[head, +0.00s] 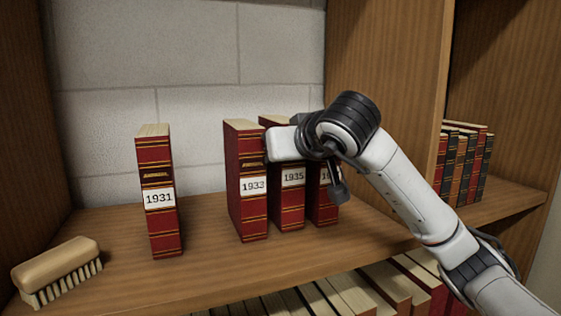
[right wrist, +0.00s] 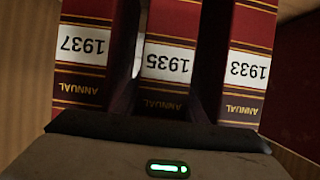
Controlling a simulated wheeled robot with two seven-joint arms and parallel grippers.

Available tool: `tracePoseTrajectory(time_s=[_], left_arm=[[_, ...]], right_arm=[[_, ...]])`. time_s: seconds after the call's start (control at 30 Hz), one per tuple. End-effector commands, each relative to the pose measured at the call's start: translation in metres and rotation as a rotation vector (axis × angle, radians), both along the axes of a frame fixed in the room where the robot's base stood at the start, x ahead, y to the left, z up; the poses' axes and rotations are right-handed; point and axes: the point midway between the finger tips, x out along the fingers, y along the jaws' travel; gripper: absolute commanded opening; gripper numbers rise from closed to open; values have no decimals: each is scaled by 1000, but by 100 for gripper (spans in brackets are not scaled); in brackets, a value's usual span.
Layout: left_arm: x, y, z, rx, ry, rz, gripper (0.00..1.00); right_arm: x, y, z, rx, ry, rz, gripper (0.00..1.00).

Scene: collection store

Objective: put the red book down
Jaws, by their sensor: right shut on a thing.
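The red book labelled 1935 (head: 288,208) stands upright on the wooden shelf board (head: 215,262), between two other red books. My right gripper (head: 306,160) is at its upper part and is shut on it. In the right wrist view the 1935 spine (right wrist: 167,68) shows upside down between the two dark fingers. Its base looks level with the board; whether it bears fully on it I cannot tell. The red 1933 book (head: 250,210) stands close on its left. The red 1937 book (right wrist: 82,48) stands on its right, partly hidden by my gripper in the head view.
The red 1931 book (head: 161,225) stands alone further left, with a wide gap between it and 1933. A wooden brush (head: 57,268) lies at the front left. An upright panel (head: 390,60) bounds the bay on the right. More books (head: 462,160) stand beyond it.

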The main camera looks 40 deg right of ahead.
Motion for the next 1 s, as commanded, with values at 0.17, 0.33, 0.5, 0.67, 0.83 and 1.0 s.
tracePoseTrajectory(time_s=[0.17,0.33,0.5,0.67,0.83,1.0], left_arm=[[1,0,1,-1,-4,0,100],[1,0,0,-1,-3,0,100],[1,1,-1,-2,-1,2,100],[0,1,-1,-2,-1,1,100],[-1,1,0,0,2,1,100],[-2,1,-1,3,5,-1,100]], right_arm=[[0,0,1,1,-11,0,0],[0,0,0,1,-10,0,0],[0,0,-5,0,-1,0,45],[0,0,-5,0,-1,0,45],[-1,1,-1,1,-2,1,45],[-24,5,10,-3,-5,1,45]])
